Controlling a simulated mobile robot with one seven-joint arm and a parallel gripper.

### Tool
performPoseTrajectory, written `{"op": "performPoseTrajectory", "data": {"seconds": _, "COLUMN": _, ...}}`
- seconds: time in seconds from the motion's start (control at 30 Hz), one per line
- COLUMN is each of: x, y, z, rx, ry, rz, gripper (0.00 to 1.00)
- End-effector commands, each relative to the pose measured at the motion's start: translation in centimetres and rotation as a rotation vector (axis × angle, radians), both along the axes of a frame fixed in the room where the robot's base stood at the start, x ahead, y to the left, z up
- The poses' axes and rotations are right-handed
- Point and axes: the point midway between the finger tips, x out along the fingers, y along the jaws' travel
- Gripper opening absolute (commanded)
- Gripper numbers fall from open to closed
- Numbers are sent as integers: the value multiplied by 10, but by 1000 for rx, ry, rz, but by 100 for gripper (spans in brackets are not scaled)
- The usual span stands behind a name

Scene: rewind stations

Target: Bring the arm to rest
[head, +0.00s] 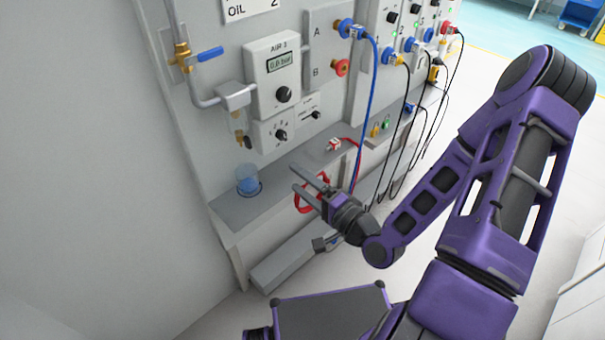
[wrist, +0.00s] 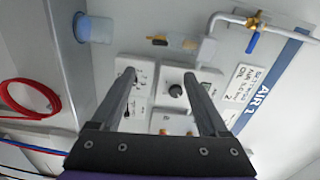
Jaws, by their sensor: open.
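My purple arm (head: 435,195) reaches in from the right of the head view, bent at the elbow. My gripper (head: 308,182) is open and empty, with its two grey fingers apart in front of the station's shelf. In the wrist view, the gripper (wrist: 157,80) shows both fingers spread with nothing between them. I cannot tell the exact gap between the fingertips and the shelf.
A blue cup (head: 248,179) stands on the shelf (head: 262,205) left of the gripper. A red coil (head: 300,203) hangs at the shelf front, partly behind the gripper. Blue (head: 371,110) and black cables hang from sockets to the right. A blue-handled valve (head: 208,54) sits upper left.

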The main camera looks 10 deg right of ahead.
Motion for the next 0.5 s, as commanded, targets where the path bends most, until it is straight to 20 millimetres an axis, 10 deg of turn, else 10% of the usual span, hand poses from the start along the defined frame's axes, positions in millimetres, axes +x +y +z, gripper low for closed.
{"op": "performPoseTrajectory", "data": {"seconds": 0.5, "x": -5, "y": -3, "z": -1, "rx": 0, "ry": 0, "rz": 1, "gripper": 78}}
